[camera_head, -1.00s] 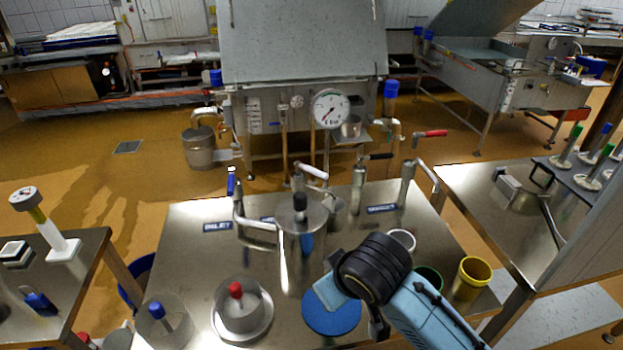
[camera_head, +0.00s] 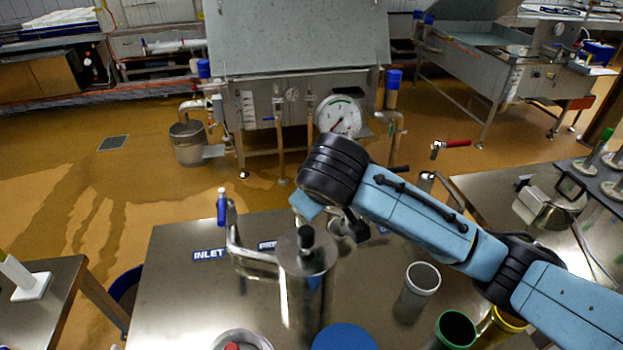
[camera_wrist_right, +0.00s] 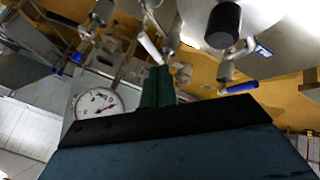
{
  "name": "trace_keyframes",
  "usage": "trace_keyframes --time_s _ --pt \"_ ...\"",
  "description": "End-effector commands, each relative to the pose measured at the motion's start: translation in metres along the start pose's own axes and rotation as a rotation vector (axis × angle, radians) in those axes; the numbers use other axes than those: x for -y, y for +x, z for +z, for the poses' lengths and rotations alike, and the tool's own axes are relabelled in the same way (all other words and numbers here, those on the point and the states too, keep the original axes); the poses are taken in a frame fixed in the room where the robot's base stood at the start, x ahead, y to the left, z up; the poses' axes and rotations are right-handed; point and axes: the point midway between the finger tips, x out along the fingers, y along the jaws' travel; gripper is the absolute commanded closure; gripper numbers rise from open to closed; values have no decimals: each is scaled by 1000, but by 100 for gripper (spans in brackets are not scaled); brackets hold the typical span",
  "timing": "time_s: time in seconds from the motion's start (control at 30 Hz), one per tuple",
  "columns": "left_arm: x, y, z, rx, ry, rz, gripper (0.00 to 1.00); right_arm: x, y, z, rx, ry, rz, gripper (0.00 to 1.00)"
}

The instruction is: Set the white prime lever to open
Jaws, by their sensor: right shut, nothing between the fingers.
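The white prime lever (camera_wrist_right: 150,48) shows in the right wrist view as a short white handle on a metal valve. It is just beyond and slightly left of my right fingertips; I cannot tell if they touch. In the head view my right forearm and wrist hide it. My right gripper (camera_wrist_right: 160,72) has dark green fingers, shut and empty. In the head view the right arm reaches over the steel table, its wrist beside the metal cylinder (camera_head: 305,260), fingers hidden. My left gripper is out of view.
The blue inlet lever (camera_head: 222,207) stands upright near the INLET label (camera_head: 209,254). A pressure gauge (camera_head: 338,116) is behind the wrist. A grey cup (camera_head: 421,280), green cup (camera_head: 456,329) and yellow cup (camera_head: 507,322) stand under the arm.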

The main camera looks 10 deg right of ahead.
Motion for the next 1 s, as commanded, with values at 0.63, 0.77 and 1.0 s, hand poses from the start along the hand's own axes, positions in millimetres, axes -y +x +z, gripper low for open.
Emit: trace_keyframes --time_s 0.63,0.77,1.0 --pt "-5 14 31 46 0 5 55 0 91 1 2 -1 1 100" --pt "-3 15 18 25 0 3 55 0 99 0 1 -1 0 100" --pt "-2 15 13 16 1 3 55 0 100 0 0 -1 0 100"
